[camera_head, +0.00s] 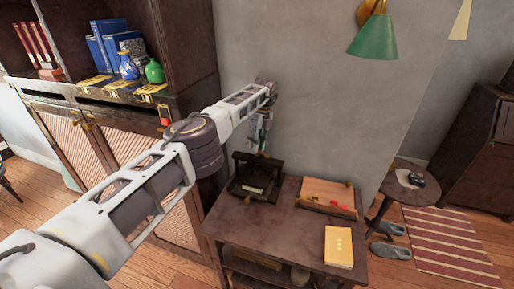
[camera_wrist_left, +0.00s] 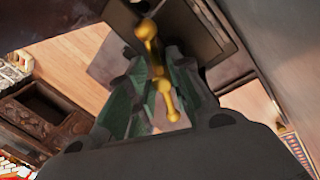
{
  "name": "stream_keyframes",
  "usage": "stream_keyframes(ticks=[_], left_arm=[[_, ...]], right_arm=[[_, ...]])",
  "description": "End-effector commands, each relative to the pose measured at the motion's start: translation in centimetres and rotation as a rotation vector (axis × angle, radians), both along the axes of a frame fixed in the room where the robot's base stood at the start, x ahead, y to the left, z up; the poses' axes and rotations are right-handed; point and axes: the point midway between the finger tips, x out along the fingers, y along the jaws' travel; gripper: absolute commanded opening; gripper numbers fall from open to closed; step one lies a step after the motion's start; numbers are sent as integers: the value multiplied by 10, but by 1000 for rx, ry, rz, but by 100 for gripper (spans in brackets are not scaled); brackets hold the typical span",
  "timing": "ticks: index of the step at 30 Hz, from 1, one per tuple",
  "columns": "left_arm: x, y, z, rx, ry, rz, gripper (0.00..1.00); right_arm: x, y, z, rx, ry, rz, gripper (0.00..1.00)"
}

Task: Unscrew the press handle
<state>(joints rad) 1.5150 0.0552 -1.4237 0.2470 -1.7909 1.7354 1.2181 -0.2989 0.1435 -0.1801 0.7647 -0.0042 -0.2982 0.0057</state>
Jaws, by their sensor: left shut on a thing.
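The dark press (camera_head: 246,187) stands at the back left of the small table, against the grey wall, with a pale block inside its frame. My left gripper (camera_head: 263,147) points down over the top of the press. In the left wrist view, the gold press handle (camera_wrist_left: 164,87), a bar with rounded knobs, lies between the greenish fingers of my left gripper (camera_wrist_left: 156,65), which is shut on it. Part of the dark press (camera_wrist_left: 213,32) shows beyond the fingers. In the head view the handle is mostly hidden by the gripper. My right gripper is not in view.
The table (camera_head: 277,243) also holds a board with red items (camera_head: 328,194) and a yellow book (camera_head: 339,247). A cabinet (camera_head: 128,139) with books and small pots stands left. A green lamp (camera_head: 373,40) hangs upper right, and a round side table (camera_head: 400,191) stands right.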

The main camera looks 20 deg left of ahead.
Motion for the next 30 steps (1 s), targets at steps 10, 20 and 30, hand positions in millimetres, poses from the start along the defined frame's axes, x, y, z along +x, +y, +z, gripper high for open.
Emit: stream_keyframes(ticks=[10,20,30], left_arm=[[-1,3,1,2,-3,154,0],[-3,4,2,1,-3,298,0],[-4,4,4,1,0,460,0]], right_arm=[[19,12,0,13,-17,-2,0],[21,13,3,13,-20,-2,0],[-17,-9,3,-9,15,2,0]])
